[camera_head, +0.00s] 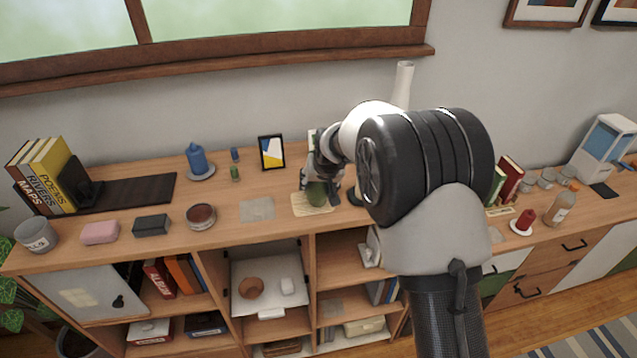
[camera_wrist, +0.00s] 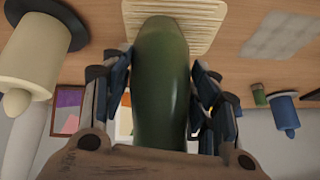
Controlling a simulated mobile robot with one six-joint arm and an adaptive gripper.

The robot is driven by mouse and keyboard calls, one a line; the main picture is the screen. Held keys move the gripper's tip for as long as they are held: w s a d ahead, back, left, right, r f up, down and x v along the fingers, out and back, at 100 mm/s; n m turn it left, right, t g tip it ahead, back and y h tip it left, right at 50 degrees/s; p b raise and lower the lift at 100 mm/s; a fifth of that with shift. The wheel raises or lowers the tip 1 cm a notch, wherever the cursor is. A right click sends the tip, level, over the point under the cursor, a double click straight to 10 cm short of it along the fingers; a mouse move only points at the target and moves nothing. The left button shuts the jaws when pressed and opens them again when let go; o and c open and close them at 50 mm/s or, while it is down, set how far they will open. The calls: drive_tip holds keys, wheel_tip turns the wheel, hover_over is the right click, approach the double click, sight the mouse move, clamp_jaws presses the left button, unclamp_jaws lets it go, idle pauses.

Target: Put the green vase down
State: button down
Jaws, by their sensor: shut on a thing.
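The green vase (camera_wrist: 161,85) is between the fingers of my gripper (camera_wrist: 162,100), which is shut on it in the wrist view. In the head view the vase (camera_head: 317,193) shows below my gripper (camera_head: 320,180), over a pale slatted mat (camera_head: 300,205) on the wooden cabinet top. The mat (camera_wrist: 180,18) also lies right at the vase's end in the wrist view. I cannot tell whether the vase touches the mat. Part of the vase is hidden by my fingers.
A grey square mat (camera_head: 257,209) and a framed picture (camera_head: 271,152) are close by on the left. A blue candle (camera_head: 196,158) stands farther left. A cream candle on a dark base (camera_wrist: 45,45) is close beside my gripper in the wrist view. A white vase (camera_head: 403,85) rises behind my arm.

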drive_tip(key=shift+r, duration=0.15)
drive_tip(key=c, duration=0.6)
unclamp_jaws()
drive_tip(key=shift+f, duration=0.2)
drive_tip(key=shift+r, duration=0.1)
drive_tip(key=shift+s+r, duration=0.1)
drive_tip(key=shift+r, duration=0.15)
drive_tip(key=v, duration=1.2)
drive_tip(key=shift+d, duration=0.15)
